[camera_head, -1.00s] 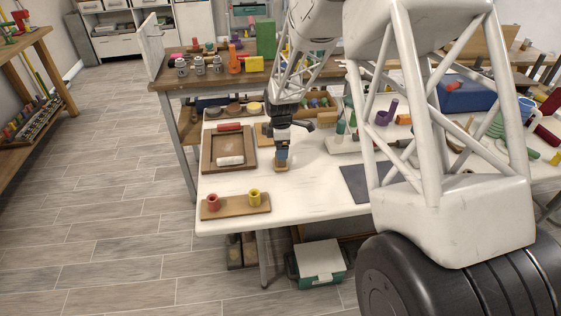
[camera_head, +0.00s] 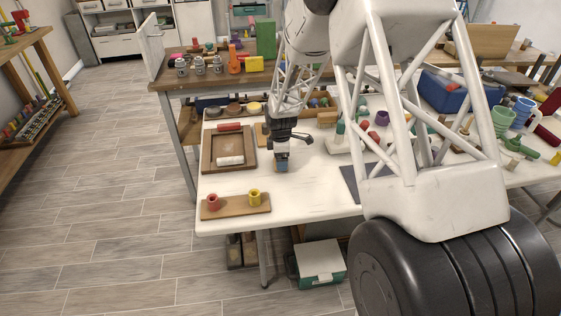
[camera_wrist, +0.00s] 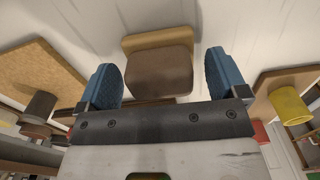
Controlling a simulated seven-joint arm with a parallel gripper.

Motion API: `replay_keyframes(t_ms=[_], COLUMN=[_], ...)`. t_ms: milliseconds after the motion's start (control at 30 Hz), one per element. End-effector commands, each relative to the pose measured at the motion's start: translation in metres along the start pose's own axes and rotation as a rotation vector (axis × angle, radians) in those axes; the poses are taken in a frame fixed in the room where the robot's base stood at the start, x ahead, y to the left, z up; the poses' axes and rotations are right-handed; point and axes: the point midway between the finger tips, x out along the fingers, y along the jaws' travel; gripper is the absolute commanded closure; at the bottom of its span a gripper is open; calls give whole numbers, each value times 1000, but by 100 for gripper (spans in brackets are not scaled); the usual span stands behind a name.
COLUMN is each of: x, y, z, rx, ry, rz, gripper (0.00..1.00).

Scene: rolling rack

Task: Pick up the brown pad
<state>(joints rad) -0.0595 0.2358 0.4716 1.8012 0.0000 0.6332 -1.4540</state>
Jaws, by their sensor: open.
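The brown pad (camera_wrist: 158,72) lies on the white table between my open fingers in the wrist view. A tan strip (camera_wrist: 160,39) runs along its far edge; I cannot tell whether this is part of the pad or a piece under it. My gripper (camera_wrist: 161,65) has one blue fingertip on each side of the pad, with a gap showing on both sides, and holds nothing. In the head view my gripper (camera_head: 282,166) points down, low over the table, right of the wooden tray, and mostly hides the pad.
A wooden tray (camera_head: 207,162) with red and white rolls lies to the left. A wooden board (camera_head: 236,207) with red and yellow spools stands nearer the front edge. A dark flat sheet (camera_head: 352,181) lies to the right. The white tabletop (camera_head: 310,200) in front is clear.

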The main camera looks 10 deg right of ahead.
Motion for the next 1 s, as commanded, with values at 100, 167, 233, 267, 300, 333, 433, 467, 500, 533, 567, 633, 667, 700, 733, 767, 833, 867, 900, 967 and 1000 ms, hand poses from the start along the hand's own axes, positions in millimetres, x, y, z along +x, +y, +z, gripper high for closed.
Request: replay_keyframes(t_ms=[100,167,233,267,300,333,433,467,500,533,567,633,667,700,733,767,833,867,900,967,1000], x=[3,3,3,3,3,3,3,3,3,3,3,3,3,3,3,3,3,3,3,3,3], y=[0,0,0,0,0,0,0,0,0,0,0,0,0,0,0,0,0,0,0,0,0], z=[0,0,0,0,0,0,0,0,0,0,0,0,0,0,0,0,0,0,0,0,0], rx=[0,0,0,0,0,0,0,0,0,0,0,0,0,0,0,0,0,0,0,0,0], ry=[0,0,0,0,0,0,0,0,0,0,0,0,0,0,0,0,0,0,0,0,0], rz=[1,1,1,1,1,1,0,0,0,0,0,0,0,0,0,0,0,0,0,0,0], gripper=[8,8,8,8,8,8,8,8,8,8,8,13,18,24,28,33,44,48,54,64,64])
